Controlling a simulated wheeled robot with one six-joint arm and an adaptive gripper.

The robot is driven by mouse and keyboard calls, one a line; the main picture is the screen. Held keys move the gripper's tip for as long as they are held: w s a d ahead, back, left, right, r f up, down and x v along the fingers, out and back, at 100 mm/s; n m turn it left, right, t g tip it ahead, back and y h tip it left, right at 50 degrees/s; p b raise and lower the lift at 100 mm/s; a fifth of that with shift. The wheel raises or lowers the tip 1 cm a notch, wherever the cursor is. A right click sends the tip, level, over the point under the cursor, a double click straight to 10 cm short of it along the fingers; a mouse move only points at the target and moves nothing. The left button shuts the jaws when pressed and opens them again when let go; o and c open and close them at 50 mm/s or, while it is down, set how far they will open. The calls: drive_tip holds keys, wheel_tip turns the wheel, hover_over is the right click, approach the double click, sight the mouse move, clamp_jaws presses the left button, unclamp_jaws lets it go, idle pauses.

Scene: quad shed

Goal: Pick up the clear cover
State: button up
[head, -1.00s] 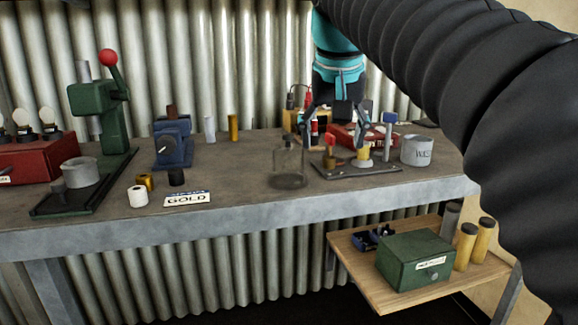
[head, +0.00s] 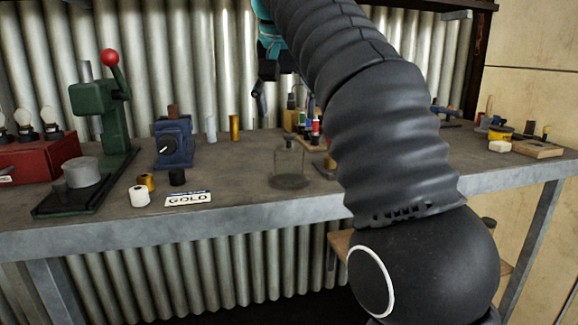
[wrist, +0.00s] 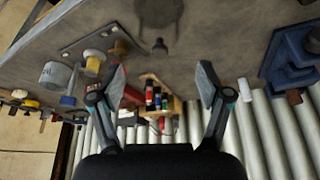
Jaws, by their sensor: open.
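The clear cover (head: 289,165) is a transparent jar shape with a small knob on top. It stands upright on the workbench, left of my arm in the head view. In the wrist view the cover (wrist: 158,14) shows at the top edge, partly cut off, with its dark knob lower down. My gripper (wrist: 162,78) is open and empty, its two fingers spread wide.
A wooden rack of spools (head: 308,126) stands behind the cover. A board with parts (wrist: 94,50) is beside the cover.

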sight(289, 147)
drive_tip(key=shift+x, duration=5.9)
drive_tip(key=shift+c, duration=0.2)
drive_tip(key=c, duration=0.8)
